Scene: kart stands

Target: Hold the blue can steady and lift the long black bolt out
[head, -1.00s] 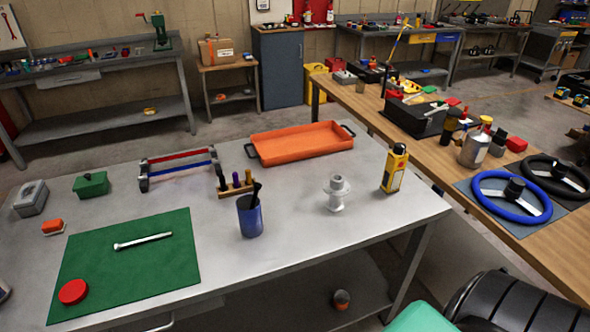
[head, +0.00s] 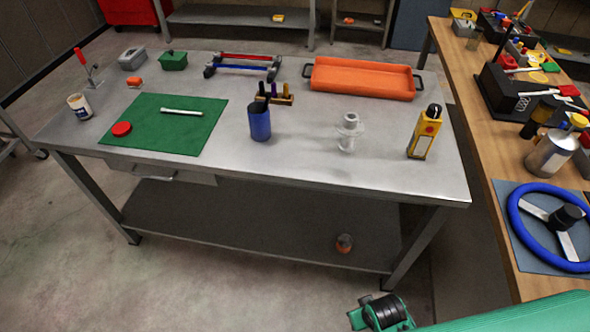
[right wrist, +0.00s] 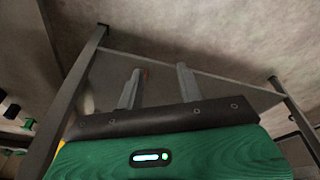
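The blue can (head: 260,124) stands upright on the grey metal table. The black bolt (head: 262,90) sticks up out of its mouth; its lower part is hidden inside the can. My right gripper (right wrist: 159,70) shows in the right wrist view with its two grey fingers apart and nothing between them. The table's legs and lower shelf lie beyond it there. In the head view my green right arm reaches in at the bottom right, in front of the table and well away from the can. My left gripper is not in view.
A wooden rack (head: 281,98) stands close behind the can. A white flanged part (head: 349,133) and a yellow bottle (head: 424,132) stand to its right. A green mat (head: 185,139) lies left, an orange tray (head: 362,78) behind. The table's front strip is clear.

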